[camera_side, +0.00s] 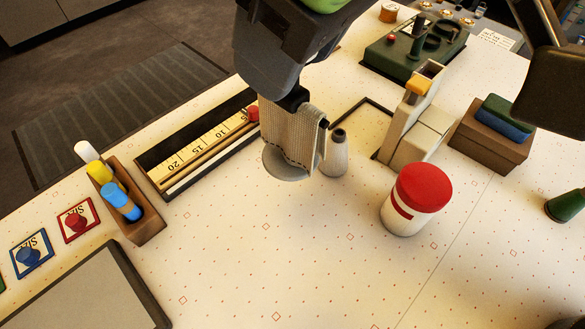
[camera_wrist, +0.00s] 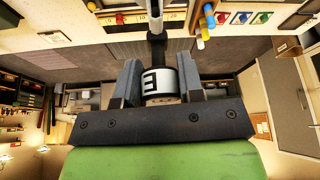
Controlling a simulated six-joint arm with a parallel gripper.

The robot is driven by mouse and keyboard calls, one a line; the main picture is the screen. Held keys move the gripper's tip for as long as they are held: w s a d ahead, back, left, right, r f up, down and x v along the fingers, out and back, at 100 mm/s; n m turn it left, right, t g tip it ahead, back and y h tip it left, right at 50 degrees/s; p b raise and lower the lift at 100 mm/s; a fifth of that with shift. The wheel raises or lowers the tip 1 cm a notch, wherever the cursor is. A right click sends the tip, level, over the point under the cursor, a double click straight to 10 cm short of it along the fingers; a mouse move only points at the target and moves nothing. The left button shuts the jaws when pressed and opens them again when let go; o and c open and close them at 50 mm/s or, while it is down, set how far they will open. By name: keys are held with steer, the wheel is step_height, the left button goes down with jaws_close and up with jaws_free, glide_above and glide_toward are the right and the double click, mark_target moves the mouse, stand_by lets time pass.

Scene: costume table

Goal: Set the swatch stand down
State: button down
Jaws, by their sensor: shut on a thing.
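The swatch stand (camera_side: 296,140) hangs upright under my gripper (camera_side: 292,98) in the side view. It has a round pale base and beige ribbed cloth draped over it. My gripper is shut on its dark upper part. In the wrist view, a black and white piece with a dark character (camera_wrist: 158,82) sits between the two fingers. The base is low over the pale patterned table (camera_side: 270,255); I cannot tell whether it touches. A dark square outline (camera_side: 391,110) lies on the table to the right, behind a small grey cone with a black top (camera_side: 336,158).
A ruler tray (camera_side: 150,157) lies just left of the stand. A red-lidded jar (camera_side: 425,185) and a beige tape-dispenser-like block (camera_side: 403,135) stand to the right. A wooden marker holder (camera_side: 142,228) is at left. The front middle of the table is clear.

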step_height(320, 180, down, 19)
stand_by(0.5)
steer(key=shift+f, duration=0.1)
steer(key=c, duration=0.7)
jaws_free()
steer(key=shift+f, duration=0.1)
steer(key=shift+c, duration=0.2)
steer(key=v, duration=1.2)
